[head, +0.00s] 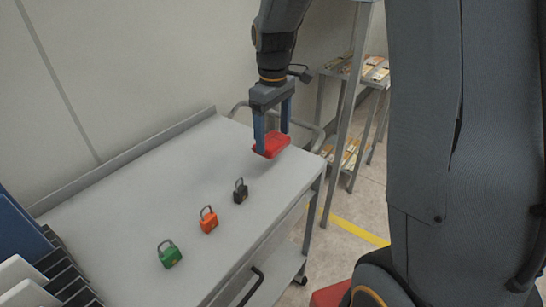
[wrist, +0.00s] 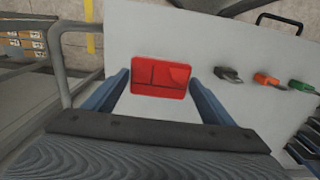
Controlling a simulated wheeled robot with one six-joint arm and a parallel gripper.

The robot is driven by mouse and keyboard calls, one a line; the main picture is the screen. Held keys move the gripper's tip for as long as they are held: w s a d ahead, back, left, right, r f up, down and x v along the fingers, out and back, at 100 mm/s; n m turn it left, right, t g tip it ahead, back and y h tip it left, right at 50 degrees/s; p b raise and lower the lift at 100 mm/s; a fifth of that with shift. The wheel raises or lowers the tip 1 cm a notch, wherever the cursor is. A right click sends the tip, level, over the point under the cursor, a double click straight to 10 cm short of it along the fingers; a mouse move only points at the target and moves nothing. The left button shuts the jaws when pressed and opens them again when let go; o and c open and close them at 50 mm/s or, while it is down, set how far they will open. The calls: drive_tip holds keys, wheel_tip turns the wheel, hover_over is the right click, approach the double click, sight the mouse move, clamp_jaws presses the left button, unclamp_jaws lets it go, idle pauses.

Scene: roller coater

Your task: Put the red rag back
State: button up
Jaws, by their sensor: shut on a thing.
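The red rag (head: 271,146) is a flat folded rectangle at the far right end of the grey cart top. My gripper (head: 272,135) points down and is shut on it, with one blue finger at each side. In the wrist view the red rag (wrist: 160,77) shows between the two fingertips of my gripper (wrist: 159,82), with fold lines on its face. I cannot tell whether the rag touches the cart top or hangs just above it.
A rack (head: 28,265) with blue and white plates is at left. Shelves (head: 345,75) stand behind right.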

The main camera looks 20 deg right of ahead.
sight(273, 140)
wheel_tip(273, 140, down, 7)
drive_tip(key=shift+r+p, duration=0.1)
drive_tip(key=shift+p, duration=0.6)
drive_tip(key=o, duration=0.9)
wheel_tip(273, 140, up, 12)
drive_tip(key=b, duration=0.2)
drive_tip(key=shift+f+b, duration=0.2)
drive_tip(key=shift+b, duration=0.2)
drive_tip(key=s+f+m, duration=0.2)
drive_tip(key=s+f, duration=0.1)
drive_tip(key=s, duration=0.2)
drive_tip(key=s+f+m, duration=0.2)
drive_tip(key=s+f, duration=0.1)
drive_tip(key=s, duration=0.3)
drive_tip(key=s+f+m+t, duration=0.1)
drive_tip(key=s+f+m, duration=0.2)
drive_tip(key=s, duration=0.3)
drive_tip(key=shift+a+f, duration=0.15)
drive_tip(key=shift+f, duration=0.2)
